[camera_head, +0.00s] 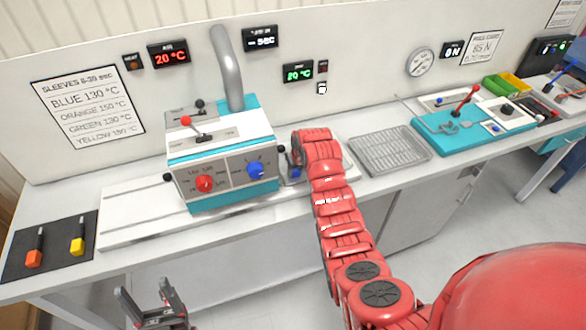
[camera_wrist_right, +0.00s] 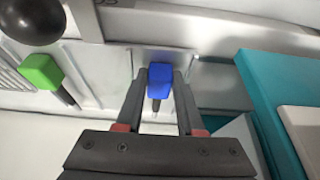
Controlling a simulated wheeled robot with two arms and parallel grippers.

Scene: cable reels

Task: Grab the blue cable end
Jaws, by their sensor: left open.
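The blue cable end (camera_wrist_right: 160,76) is a small blue block with a dark pin, seen in the right wrist view. The two fingers of my right gripper (camera_wrist_right: 161,85) stand on either side of it, very close to its sides. I cannot tell whether they press on it. In the head view my right arm reaches over the bench to the right side of the grey and teal machine, and the arm largely hides this gripper and the blue end. My left gripper (camera_head: 155,308) is open and empty in front of the bench at the lower left.
A green cable end (camera_wrist_right: 42,71) lies left of the blue one. The machine (camera_head: 222,150) with red and blue knobs stands beside my right arm. Orange (camera_head: 34,258) and yellow (camera_head: 77,246) ends lie on a black mat. A wire tray (camera_head: 390,150) is to the right.

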